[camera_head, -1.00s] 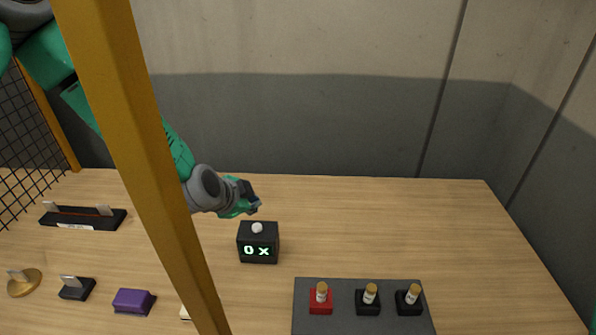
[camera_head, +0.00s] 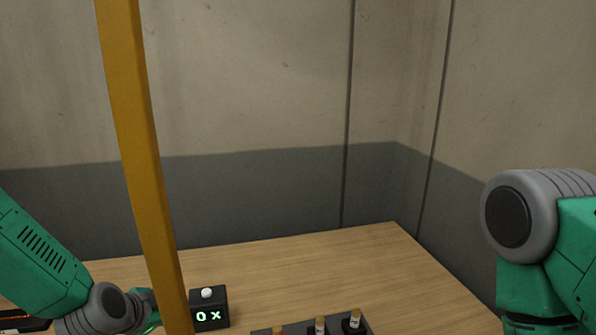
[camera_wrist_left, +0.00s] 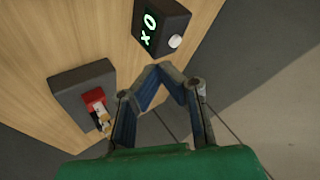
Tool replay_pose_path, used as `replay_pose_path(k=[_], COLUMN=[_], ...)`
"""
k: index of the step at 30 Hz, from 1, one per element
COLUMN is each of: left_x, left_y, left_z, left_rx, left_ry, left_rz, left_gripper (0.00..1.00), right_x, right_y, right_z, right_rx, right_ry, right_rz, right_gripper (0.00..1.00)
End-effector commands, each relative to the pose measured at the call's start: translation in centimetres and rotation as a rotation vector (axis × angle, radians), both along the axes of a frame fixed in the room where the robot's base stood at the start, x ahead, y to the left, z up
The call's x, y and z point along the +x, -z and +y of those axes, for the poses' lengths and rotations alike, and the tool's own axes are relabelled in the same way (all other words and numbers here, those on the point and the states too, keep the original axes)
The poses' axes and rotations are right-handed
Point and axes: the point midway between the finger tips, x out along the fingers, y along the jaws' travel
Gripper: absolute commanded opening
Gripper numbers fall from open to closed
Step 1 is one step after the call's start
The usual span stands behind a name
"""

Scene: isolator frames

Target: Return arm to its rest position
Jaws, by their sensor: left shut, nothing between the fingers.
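My left arm (camera_head: 45,265) comes in from the left, with its wrist low in the head view. My left gripper (camera_wrist_left: 163,70) shows in the wrist view, its fingertips together and nothing held. In the head view it is partly hidden behind the yellow post, left of the black box. My right arm (camera_head: 540,240) shows at the right edge, and its gripper is out of view.
A black box (camera_head: 210,315) with a white button and a lit "0 x" display stands on the wooden table (camera_head: 330,265). A yellow post (camera_head: 140,150) rises at left. The table's back is clear.

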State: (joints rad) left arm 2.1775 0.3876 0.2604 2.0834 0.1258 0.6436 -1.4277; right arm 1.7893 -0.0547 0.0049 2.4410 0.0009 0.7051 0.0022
Motion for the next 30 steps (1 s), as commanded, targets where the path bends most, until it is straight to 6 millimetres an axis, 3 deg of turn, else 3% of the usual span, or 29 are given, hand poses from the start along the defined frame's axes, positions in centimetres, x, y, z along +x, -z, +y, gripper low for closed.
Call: replay_pose_path(k=[10,17,20,23,27,30], left_x=[-4.2,-10.3,-13.8,-18.7,-27.3,-32.8], left_y=[4.5,8.9,11.1,13.6,16.4,17.2], left_z=[-0.3,-0.5,-0.5,-0.2,0.7,1.6], left_rx=[-0.075,-0.153,-0.189,-0.226,-0.261,-0.267], left_ry=[-0.081,-0.201,-0.282,-0.397,-0.62,-0.789], left_rz=[0.126,0.275,0.36,0.473,0.646,0.74], left_gripper=[0.0,0.0,0.0,0.0,0.0,0.0], right_x=[0.1,0.0,0.0,0.0,0.0,0.0], right_y=[0.0,0.0,0.0,0.0,0.0,0.0], right_z=[0.0,0.0,0.0,0.0,0.0,0.0], right_rx=[0.0,0.0,0.0,0.0,0.0,0.0], right_ry=[0.0,0.0,0.0,0.0,0.0,0.0], right_rz=[-0.001,-0.001,0.0,0.0,0.0,0.0], right_gripper=[0.4,0.4,0.4,0.4,0.4,0.4])
